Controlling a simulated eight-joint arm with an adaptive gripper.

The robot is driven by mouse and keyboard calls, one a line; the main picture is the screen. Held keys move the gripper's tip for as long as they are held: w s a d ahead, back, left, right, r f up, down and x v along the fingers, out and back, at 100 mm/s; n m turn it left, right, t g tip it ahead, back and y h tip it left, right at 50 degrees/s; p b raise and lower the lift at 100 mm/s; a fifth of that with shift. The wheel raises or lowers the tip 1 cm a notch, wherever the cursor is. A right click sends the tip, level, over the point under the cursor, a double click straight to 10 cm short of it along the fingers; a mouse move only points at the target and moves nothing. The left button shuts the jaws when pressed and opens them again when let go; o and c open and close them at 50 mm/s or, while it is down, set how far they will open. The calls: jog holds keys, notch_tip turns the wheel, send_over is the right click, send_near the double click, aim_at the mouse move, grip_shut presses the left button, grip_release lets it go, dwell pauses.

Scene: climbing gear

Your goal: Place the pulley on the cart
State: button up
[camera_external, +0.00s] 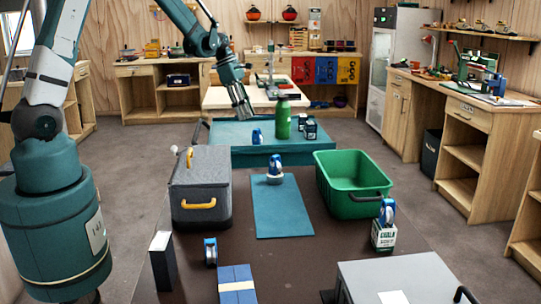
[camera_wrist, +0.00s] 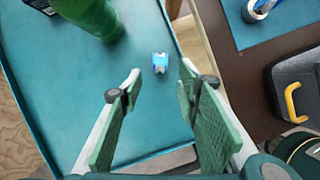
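The cart (camera_external: 215,134) is a teal flat-topped platform with a rim, behind the dark table. A small blue and white piece that looks like a pulley (camera_external: 257,136) stands on the cart; it also shows in the wrist view (camera_wrist: 160,62) on the teal top. My gripper (camera_external: 245,112) is above the cart; in the wrist view my gripper (camera_wrist: 160,80) is open, with nothing between its fingers. A similar blue and white piece (camera_external: 275,162) stands on a pale round base on the blue mat. Others are a piece (camera_external: 388,211) on a chalk box and one (camera_external: 210,251) at the front.
A green bottle (camera_external: 283,120) and small dark boxes (camera_external: 310,129) stand on the cart. A grey case (camera_external: 203,205) with yellow handles and a green crate (camera_external: 347,202) flank the blue mat (camera_external: 283,215) on the dark table. The cart's left part is clear.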

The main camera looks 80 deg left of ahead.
jog(key=shift+s+a+r, duration=0.1)
jog(key=shift+s+r, duration=0.1)
jog(key=shift+r, duration=0.3)
dwell(0.7)
jog(key=s+d+r+m+y, duration=0.1)
jog(key=d+r+m, duration=0.4)
jog(key=d, duration=0.5)
jog(key=d+r+m, duration=0.4)
jog(key=d+r, duration=0.1)
jog(key=d, duration=0.4)
jog(key=s+d+r+m+y, duration=0.1)
jog(key=d+r+m, duration=0.4)
jog(key=d, duration=0.5)
jog(key=s+d+r+m+t, duration=0.1)
jog(key=s+d+m, duration=0.7)
jog(key=d, duration=0.3)
jog(key=s+d+r+m+t, duration=0.1)
jog(key=s+d+m+t, duration=0.1)
jog(key=s+d+m, duration=0.6)
jog(key=d+m, duration=0.1)
jog(key=d, duration=0.2)
jog(key=shift+d+r+m, duration=0.15)
jog(key=shift+r+m, duration=0.1)
jog(key=shift+m, duration=0.05)
